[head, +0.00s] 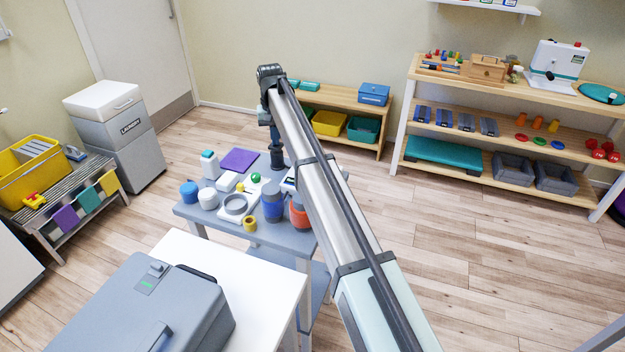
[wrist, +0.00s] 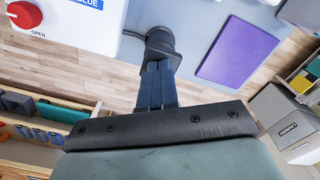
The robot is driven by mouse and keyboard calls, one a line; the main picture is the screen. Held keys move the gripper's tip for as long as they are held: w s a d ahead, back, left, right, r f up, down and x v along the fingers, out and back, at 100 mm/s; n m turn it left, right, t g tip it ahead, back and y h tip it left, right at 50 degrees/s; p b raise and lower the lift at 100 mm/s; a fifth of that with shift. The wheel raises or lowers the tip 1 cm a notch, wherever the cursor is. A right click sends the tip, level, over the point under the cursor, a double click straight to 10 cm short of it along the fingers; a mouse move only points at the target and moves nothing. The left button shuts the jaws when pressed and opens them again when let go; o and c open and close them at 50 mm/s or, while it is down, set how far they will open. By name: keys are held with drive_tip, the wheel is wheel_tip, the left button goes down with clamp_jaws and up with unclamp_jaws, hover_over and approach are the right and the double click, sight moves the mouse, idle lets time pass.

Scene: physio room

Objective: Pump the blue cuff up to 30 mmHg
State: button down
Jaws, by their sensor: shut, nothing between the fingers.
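The blue cuff (head: 272,213) is wrapped around a grey upright cylinder at the front right of the grey table (head: 222,222). My gripper (head: 274,128) is shut and empty, pointing down over the back right of the table. In the wrist view its dark blue fingers (wrist: 158,68) end at a black round-topped part (wrist: 160,42), which looks like a pump; whether they touch it I cannot tell. Next to it is a white box (wrist: 75,38) with a red knob (wrist: 24,14), the word OPEN and a blue label reading BLUE. No pressure reading is legible.
An orange-banded cylinder (head: 298,215) stands right of the blue cuff. A purple mat (head: 239,160), a white bottle (head: 208,163), a blue tub (head: 189,192), a yellow roll (head: 249,224) and a grey ring (head: 235,204) share the table. A grey case (head: 150,300) sits in front.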

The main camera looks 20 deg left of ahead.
drive_tip(key=shift+f, duration=0.25)
drive_tip(key=shift+r, duration=1.9)
drive_tip(key=shift+f, duration=0.3)
